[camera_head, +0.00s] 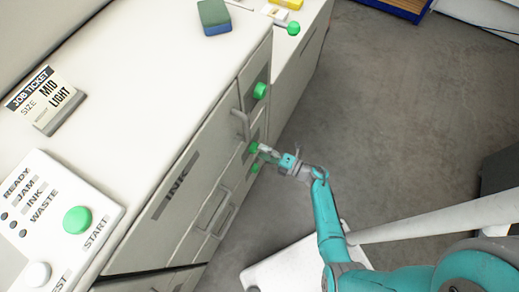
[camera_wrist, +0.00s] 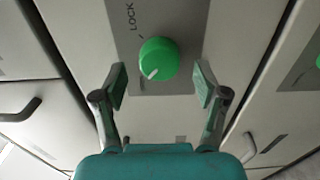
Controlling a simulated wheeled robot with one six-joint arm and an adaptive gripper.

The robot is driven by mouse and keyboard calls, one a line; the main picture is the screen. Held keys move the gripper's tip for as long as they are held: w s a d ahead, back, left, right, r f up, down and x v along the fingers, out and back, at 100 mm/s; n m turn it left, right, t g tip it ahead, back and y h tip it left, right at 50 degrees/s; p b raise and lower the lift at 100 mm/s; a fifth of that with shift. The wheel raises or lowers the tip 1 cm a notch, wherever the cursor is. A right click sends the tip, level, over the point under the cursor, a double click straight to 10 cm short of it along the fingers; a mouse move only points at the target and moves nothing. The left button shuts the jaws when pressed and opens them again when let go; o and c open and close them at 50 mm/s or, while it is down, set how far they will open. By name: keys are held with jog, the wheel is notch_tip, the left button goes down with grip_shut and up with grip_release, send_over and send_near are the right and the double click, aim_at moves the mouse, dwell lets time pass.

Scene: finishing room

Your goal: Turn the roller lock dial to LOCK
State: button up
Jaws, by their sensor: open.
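In the wrist view a round green dial (camera_wrist: 158,56) sits on a grey plate (camera_wrist: 184,20) on a pale cabinet front. Its white pointer mark is at the lower left of the knob. The word LOCK is printed at the upper left of the plate, and the pointer is not at it. My gripper (camera_wrist: 161,78) is open, with one finger on each side of the dial and a visible gap to each. In the head view my gripper (camera_head: 264,150) is at the middle green knob (camera_head: 254,147) on the cabinet front, partly covering it.
Green knobs sit above (camera_head: 259,90) and below (camera_head: 255,168) on the cabinet front. Handles stick out nearby, one (camera_head: 240,124) just left. The countertop holds a job ticket (camera_head: 45,98), a control panel (camera_head: 60,205) and a sponge (camera_head: 214,17).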

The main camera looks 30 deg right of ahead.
jog(key=shift+x, duration=0.95)
jog(key=c, duration=1.2)
jog(key=shift+o, duration=0.2)
jog(key=shift+m, duration=0.3)
jog(key=m, duration=1.9)
jog(key=shift+m, duration=0.3)
